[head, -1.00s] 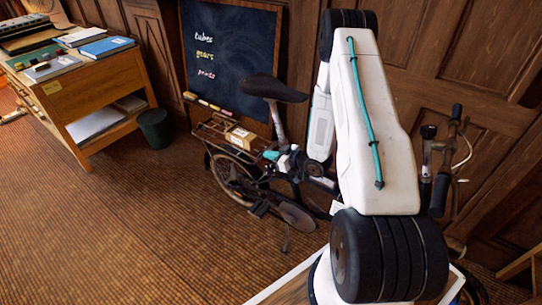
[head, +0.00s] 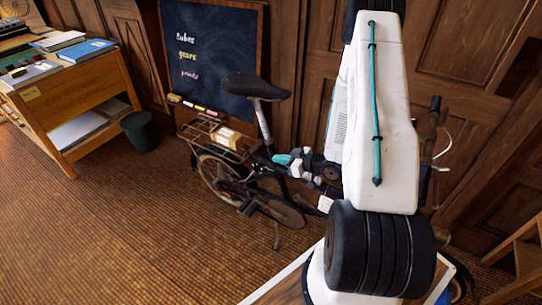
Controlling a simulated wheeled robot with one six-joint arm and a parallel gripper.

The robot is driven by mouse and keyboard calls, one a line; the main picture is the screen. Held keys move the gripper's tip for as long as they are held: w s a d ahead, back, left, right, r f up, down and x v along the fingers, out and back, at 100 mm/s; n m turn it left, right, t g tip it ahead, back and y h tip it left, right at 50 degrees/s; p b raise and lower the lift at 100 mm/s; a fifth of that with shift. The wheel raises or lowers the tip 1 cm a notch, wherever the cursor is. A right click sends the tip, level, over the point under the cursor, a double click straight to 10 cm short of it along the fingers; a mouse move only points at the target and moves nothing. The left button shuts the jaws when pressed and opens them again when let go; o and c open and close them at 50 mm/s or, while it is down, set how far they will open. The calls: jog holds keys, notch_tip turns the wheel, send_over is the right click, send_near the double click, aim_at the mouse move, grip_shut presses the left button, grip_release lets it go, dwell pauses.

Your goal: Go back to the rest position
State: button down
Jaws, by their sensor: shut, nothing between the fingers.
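My white arm with a teal cable rises at the right of the head view, from its dark base joint. My gripper (head: 286,162) shows small, left of the arm, with teal and white parts at its end. It is shut and holds nothing. It shows in front of the bicycle (head: 240,180); whether it touches the bicycle I cannot tell. Part of the wrist is hidden behind my arm link.
A wooden desk (head: 44,122) with books and papers stands at the left, a dark green bin (head: 141,132) beside it. A chalkboard (head: 213,58) leans on the panelled wall behind the bicycle. A small box (head: 227,138) sits on its rack. The carpet (head: 120,235) at the front left is clear.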

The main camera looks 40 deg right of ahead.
jog(key=shift+s+d+r, duration=0.1)
jog(key=shift+s+r, duration=0.15)
jog(key=shift+s, duration=0.45)
jog(key=shift+s+d+r, duration=0.1)
jog(key=shift+s+r, duration=0.15)
jog(key=shift+s, duration=0.45)
jog(key=s+d+f+m+g+h, duration=0.2)
jog(key=s+d+f+g+h, duration=0.25)
jog(key=s+f+g, duration=0.2)
notch_tip(320, 180, up, 3)
jog(key=s+d+m+g+h, duration=0.1)
jog(key=s+d+g+h, duration=0.1)
jog(key=d+g, duration=0.1)
jog(key=s+a+r+m+g+h, duration=0.1)
jog(key=s+a+r+g, duration=0.1)
jog(key=r, duration=0.5)
jog(key=s+a+r+m+g, duration=0.2)
jog(key=r+g, duration=0.1)
jog(key=r, duration=0.4)
jog(key=s+a+r+t+y, duration=0.1)
jog(key=s+a+r, duration=0.4)
jog(key=a+r, duration=0.7)
jog(key=s+a+r+n+t+y, duration=0.1)
jog(key=s+a+r, duration=0.5)
jog(key=a+r, duration=0.6)
jog(key=shift+r+n+t, duration=0.3)
jog(key=shift+r+t, duration=0.05)
jog(key=shift+r, duration=0.15)
